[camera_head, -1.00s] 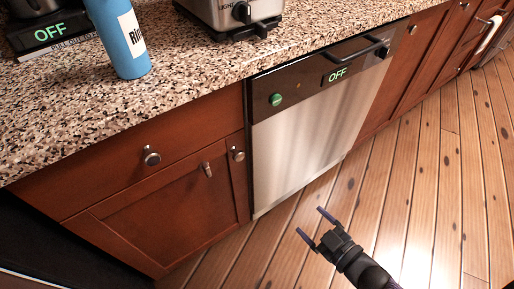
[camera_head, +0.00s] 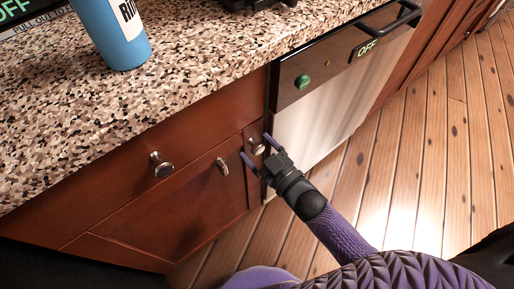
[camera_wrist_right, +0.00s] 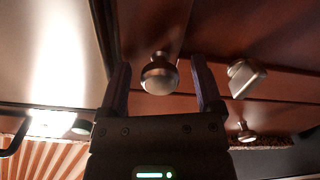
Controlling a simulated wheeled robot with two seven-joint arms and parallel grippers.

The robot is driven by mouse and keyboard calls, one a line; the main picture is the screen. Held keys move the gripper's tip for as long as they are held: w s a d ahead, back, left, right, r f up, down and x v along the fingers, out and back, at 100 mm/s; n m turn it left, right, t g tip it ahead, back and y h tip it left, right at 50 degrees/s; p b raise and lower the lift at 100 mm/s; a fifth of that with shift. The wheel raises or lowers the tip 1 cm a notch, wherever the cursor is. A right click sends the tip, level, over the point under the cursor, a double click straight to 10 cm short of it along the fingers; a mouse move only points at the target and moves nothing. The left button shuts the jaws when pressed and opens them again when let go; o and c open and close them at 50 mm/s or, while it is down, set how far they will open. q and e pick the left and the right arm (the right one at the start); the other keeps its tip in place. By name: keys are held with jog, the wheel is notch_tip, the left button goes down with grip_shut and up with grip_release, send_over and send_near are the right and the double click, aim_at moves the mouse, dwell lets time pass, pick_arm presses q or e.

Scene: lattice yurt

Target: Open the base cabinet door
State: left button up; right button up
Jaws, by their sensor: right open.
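The base cabinet's reddish-brown door (camera_head: 165,225) is shut, below a drawer front (camera_head: 110,170). A small blocky knob (camera_head: 222,166) sits at the door's upper right; it also shows in the right wrist view (camera_wrist_right: 245,78). A round metal knob (camera_head: 257,146) sits on a narrow wooden strip between the door and the dishwasher. My right gripper (camera_head: 260,148) is open at this round knob. In the right wrist view the round knob (camera_wrist_right: 160,75) appears between the two spread fingers; I see no grip on it. My left gripper is not in view.
A steel-fronted dishwasher (camera_head: 320,115) with a black handle (camera_head: 391,20) stands right of the cabinet. The drawer has its own round knob (camera_head: 161,168). A speckled countertop (camera_head: 190,75) overhangs above, with a blue bottle (camera_head: 113,40). The plank floor (camera_head: 415,160) at right is clear.

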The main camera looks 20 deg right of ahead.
jog(key=shift+w, duration=0.15)
grip_shut()
dwell(0.4)
